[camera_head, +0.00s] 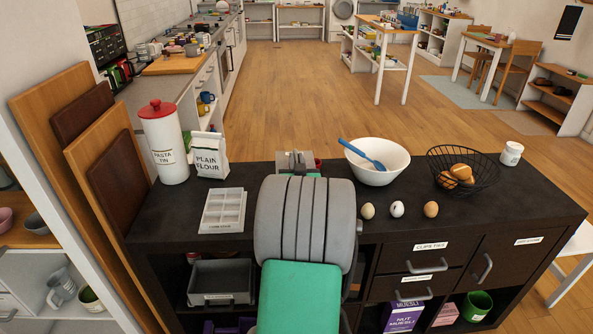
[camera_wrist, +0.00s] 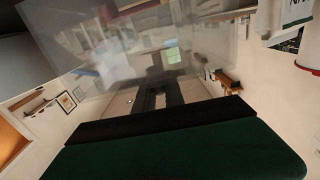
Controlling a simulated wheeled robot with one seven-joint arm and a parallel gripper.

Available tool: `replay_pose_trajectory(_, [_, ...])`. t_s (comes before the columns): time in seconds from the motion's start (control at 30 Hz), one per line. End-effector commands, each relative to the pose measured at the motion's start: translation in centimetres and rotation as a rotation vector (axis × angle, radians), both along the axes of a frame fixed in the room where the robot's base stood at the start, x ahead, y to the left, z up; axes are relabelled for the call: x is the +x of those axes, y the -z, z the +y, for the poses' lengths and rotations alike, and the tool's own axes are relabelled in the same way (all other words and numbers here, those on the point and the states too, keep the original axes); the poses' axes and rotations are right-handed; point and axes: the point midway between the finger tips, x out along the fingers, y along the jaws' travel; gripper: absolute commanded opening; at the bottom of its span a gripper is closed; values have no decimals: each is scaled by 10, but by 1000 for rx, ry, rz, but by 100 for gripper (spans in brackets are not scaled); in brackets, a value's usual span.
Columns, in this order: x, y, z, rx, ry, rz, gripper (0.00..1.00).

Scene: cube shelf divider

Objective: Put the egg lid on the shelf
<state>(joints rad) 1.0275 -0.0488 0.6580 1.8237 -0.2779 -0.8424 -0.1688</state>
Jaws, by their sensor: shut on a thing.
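A clear, see-through panel (camera_wrist: 110,55), which looks like the egg lid, fills the upper part of the wrist view, tilted. In the head view I cannot make the lid out. My gripper (camera_head: 295,160) shows only partly there, behind my own arm, over the far edge of the dark shelf unit (camera_head: 475,222). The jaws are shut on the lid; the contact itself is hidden. A grey compartment tray (camera_head: 223,211) lies on the unit's top, left of my arm. Three eggs (camera_head: 367,211) (camera_head: 397,209) (camera_head: 431,209) stand in a row to the right.
A pasta tin (camera_head: 165,145) and flour bag (camera_head: 209,157) stand at the back left. A white bowl (camera_head: 376,170) with a blue spoon, a wire basket (camera_head: 463,170) of rolls and a white jar (camera_head: 511,153) stand right. Below are drawers and open compartments, one holding a grey bin (camera_head: 221,278).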

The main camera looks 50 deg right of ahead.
Motion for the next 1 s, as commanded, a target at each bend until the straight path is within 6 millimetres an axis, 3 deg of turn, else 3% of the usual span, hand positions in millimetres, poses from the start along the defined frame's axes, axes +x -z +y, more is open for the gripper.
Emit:
replay_pose_trajectory(0.17, [0, 31, -1, 4, 1, 2, 0])
replay_pose_trajectory(0.5, [0, 36, -1, 1, 1, -1, 0])
replay_pose_trajectory(0.53, [0, 34, -1, 1, 1, -1, 16])
replay_pose_trajectory(0.77, [0, 34, -1, 1, 1, 0, 35])
replay_pose_trajectory(1.0, [0, 33, -1, 1, 1, 0, 36])
